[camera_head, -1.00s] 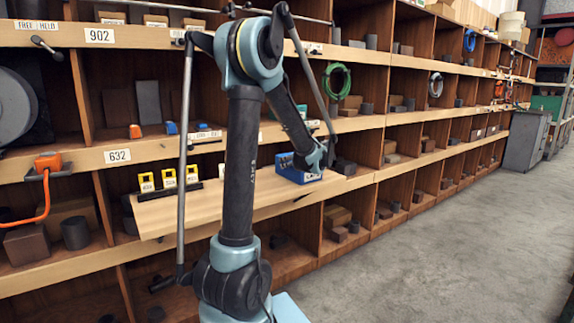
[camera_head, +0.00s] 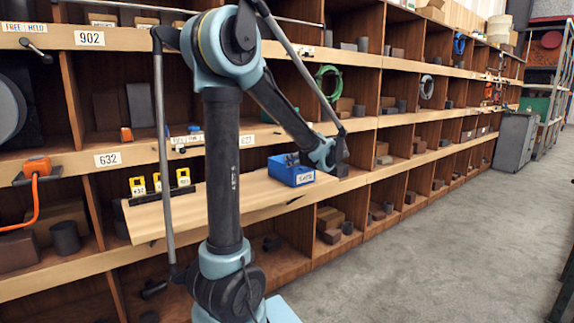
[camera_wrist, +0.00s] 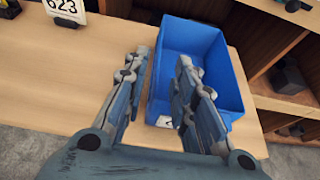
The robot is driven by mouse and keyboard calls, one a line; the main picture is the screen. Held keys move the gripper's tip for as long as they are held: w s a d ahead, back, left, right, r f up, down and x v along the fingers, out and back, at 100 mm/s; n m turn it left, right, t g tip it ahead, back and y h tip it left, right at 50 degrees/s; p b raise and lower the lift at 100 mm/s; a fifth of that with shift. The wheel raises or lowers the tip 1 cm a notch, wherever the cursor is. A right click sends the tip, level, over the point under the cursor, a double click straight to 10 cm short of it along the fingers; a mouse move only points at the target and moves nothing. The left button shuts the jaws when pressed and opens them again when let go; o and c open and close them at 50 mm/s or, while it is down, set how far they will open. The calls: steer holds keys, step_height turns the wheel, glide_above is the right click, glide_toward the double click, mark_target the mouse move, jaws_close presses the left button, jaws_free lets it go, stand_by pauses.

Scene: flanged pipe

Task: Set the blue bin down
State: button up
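The blue bin (camera_head: 292,170) rests upright on the pale wooden board (camera_head: 240,200), with its white label facing the aisle. It also shows in the wrist view (camera_wrist: 205,40), open at the top and apparently empty where I can see in. My gripper (camera_wrist: 162,65) is open, its two fingers parted with a clear gap. In the wrist view the fingers overlap the bin's left side and near end. I cannot tell exactly how far above the bin they are. In the head view my wrist is just right of the bin.
Several yellow numbered markers (camera_head: 157,183) stand on the board's left part; one sign (camera_wrist: 66,8) shows in the wrist view. The shelf rack (camera_head: 107,160) with dark cubbies stands behind. The grey floor aisle (camera_head: 420,250) at right is clear.

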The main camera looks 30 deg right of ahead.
steer(key=shift+v, duration=0.8)
